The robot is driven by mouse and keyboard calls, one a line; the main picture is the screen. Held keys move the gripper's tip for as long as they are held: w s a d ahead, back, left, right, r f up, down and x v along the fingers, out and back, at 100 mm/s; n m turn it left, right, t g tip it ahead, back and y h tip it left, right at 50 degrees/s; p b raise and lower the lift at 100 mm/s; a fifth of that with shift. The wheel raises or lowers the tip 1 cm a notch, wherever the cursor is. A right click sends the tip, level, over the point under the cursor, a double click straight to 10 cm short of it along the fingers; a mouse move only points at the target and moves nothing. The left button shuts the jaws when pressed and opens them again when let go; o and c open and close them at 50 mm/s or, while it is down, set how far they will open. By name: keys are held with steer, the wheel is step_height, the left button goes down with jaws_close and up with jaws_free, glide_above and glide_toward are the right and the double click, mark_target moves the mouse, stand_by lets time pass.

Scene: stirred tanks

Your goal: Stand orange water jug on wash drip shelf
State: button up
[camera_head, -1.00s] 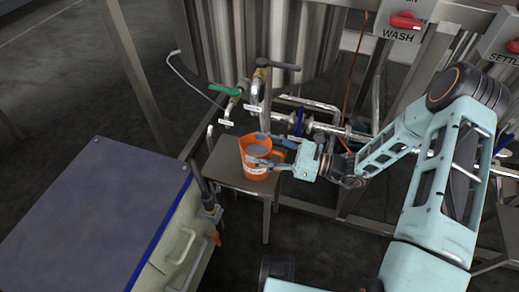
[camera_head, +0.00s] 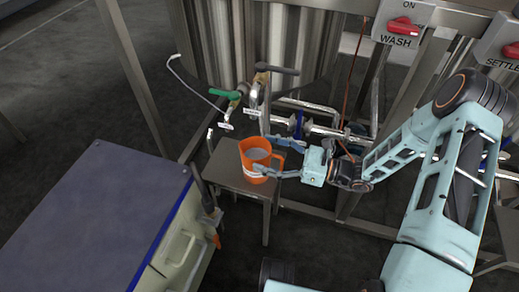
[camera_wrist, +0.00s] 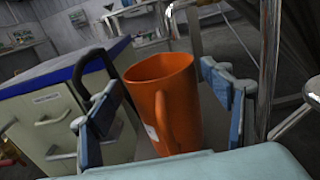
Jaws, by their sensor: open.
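The orange water jug (camera_head: 256,160) stands upright on the small grey shelf (camera_head: 223,172) below the taps, with a white label on its side. In the wrist view the jug (camera_wrist: 170,98) stands between the two fingers, its handle facing the camera. My gripper (camera_head: 277,157) is open just to the right of the jug, with its fingers spread on either side of the handle. In the wrist view the fingers of my gripper (camera_wrist: 165,115) show gaps to the jug on both sides.
A blue-edged cabinet (camera_head: 95,220) stands at the left, close to the shelf. A green-handled tap (camera_head: 227,95) and a second tap (camera_head: 265,75) sit behind the jug, under a steel tank (camera_head: 300,40). A red WASH switch (camera_head: 403,26) is at the upper right. Steel legs and pipes surround the shelf.

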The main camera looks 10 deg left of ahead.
mark_target(282, 157)
steer(key=d, duration=0.2)
steer(key=d+p, duration=0.1)
steer(key=d, duration=0.2)
steer(key=d+p, duration=0.1)
steer(key=d, duration=0.2)
steer(key=shift+s+d+r, duration=0.1)
steer(key=shift+s+d, duration=0.15)
steer(key=shift+s, duration=0.05)
steer(key=shift+s+d, duration=0.1)
steer(key=shift+d, duration=0.55)
